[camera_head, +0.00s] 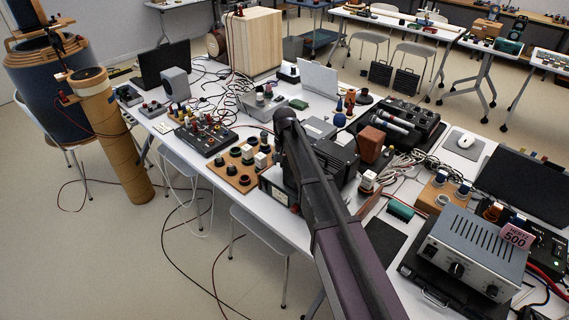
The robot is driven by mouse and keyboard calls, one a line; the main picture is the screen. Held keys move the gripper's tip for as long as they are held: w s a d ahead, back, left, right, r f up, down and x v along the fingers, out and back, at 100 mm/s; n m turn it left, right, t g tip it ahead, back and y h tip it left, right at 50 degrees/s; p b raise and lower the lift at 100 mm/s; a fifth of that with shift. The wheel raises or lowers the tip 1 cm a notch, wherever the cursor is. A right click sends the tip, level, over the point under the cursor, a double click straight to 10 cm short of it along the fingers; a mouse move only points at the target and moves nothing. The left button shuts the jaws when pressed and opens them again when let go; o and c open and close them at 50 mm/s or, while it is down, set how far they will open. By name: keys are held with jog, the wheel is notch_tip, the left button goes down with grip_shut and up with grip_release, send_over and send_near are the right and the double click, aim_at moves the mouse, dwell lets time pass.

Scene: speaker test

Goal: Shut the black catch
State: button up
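I cannot pick out the black catch with certainty. A black case (455,290) lies under the silver 500 hertz unit at the front right, with a small metal latch or handle on its front (434,298); I cannot tell if this is the catch or whether it is shut. My dark arm reaches from the bottom edge up to the middle of the table. Its fingertips do not show, and the arm hides part of the table and the black equipment behind it.
The white table (290,228) is crowded with devices and loose cables. The silver unit (470,250) stands at the right. A wooden board with black knobs (240,172) lies left of my arm. A tall tan coil (112,135) stands on the floor at the left, where cables trail.

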jog(key=c, duration=1.1)
jog(key=shift+c, duration=0.2)
jog(key=shift+a+m, duration=0.1)
jog(key=shift+m, duration=0.4)
jog(key=m, duration=0.2)
jog(key=shift+m, duration=2.1)
